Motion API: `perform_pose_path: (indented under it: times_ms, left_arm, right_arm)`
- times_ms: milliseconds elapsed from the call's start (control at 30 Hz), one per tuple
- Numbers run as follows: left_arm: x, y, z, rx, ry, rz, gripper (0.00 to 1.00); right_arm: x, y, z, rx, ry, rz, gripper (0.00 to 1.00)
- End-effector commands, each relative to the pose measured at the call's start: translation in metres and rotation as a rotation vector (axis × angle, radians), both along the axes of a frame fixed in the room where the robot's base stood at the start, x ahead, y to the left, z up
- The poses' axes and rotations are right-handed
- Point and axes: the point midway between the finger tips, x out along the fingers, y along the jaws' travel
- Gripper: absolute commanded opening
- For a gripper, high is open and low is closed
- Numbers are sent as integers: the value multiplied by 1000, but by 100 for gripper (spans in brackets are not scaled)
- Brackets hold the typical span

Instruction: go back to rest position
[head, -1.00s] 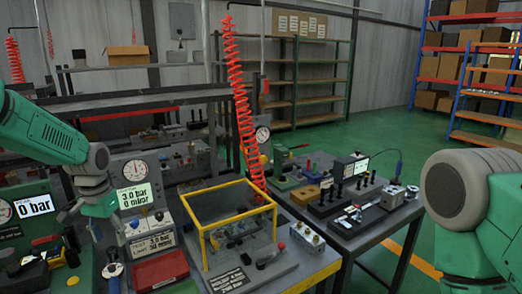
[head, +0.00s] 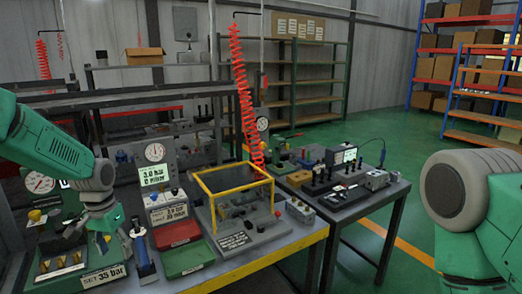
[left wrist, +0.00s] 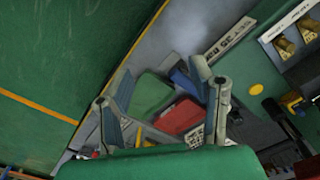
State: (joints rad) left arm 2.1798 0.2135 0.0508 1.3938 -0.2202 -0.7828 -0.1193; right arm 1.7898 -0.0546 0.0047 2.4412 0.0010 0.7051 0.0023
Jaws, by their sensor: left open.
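My left gripper (head: 103,243) hangs over the left part of the workbench in the head view, pointing down. In the left wrist view my left gripper (left wrist: 160,97) has its two fingers spread apart with nothing held between them. Beyond the fingers lie a green tray (left wrist: 150,95) and a red tray (left wrist: 180,117). My right arm shows only as a grey and green link at the right edge of the head view; its gripper is out of frame.
The bench holds a red tray (head: 176,235), a green tray (head: 187,261), a blue-handled tool (head: 143,252), a gauge panel (head: 155,153) and a yellow-framed box (head: 233,178). A second table (head: 365,200) stands to the right. Green floor (head: 400,170) is open behind it.

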Motion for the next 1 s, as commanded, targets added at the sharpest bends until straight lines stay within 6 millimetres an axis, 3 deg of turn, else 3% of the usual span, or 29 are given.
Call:
perform_pose_path:
  times_ms: [267,467,567,733,800,900,1000]
  left_arm:
    - [-35,-25,-71,-15,-3,-7,49]
    - [-82,-50,-147,-32,-3,-3,49]
    - [-128,-65,-199,-39,0,5,49]
    - [-233,-85,-276,-38,-6,34,49]
    - [-277,-88,-295,-30,-10,48,49]
    - [-329,-88,-308,-14,-20,63,49]
    - [-362,-86,-310,0,-31,71,49]
  right_arm:
    - [0,0,-16,0,-1,0,52]
    - [0,0,-33,0,0,0,52]
    - [0,0,-47,0,0,0,52]
    - [0,0,-74,0,0,0,52]
    - [0,0,-85,0,0,0,52]
    - [0,0,-97,0,0,0,52]
    - [0,0,-103,0,0,0,52]
